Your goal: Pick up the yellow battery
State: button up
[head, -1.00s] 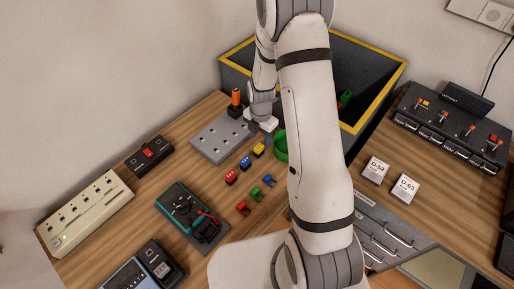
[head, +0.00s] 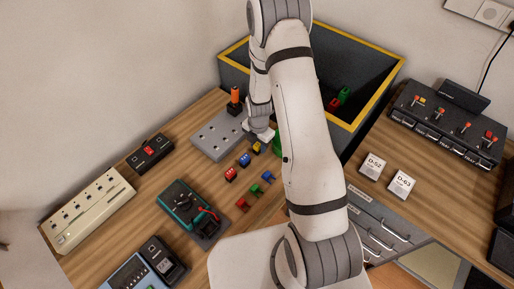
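The small yellow battery (head: 256,149) lies on the wooden table, at the far end of a slanted row with a blue block (head: 244,160) and a red block (head: 231,174). My gripper (head: 261,138) is right at the yellow battery, above and just behind it in the picture, and partly covers it. The fingers are too small and too hidden to tell whether they are open or touching it.
A grey plate with holes (head: 217,137) and an orange-topped post (head: 235,97) stand left of my gripper. A green round container (head: 277,144) is close on the right, mostly behind my arm. A dark yellow-rimmed bin (head: 372,107) stands behind. Small clips (head: 255,190) lie nearer.

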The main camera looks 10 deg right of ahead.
grip_shut()
jog(key=shift+r, duration=0.15)
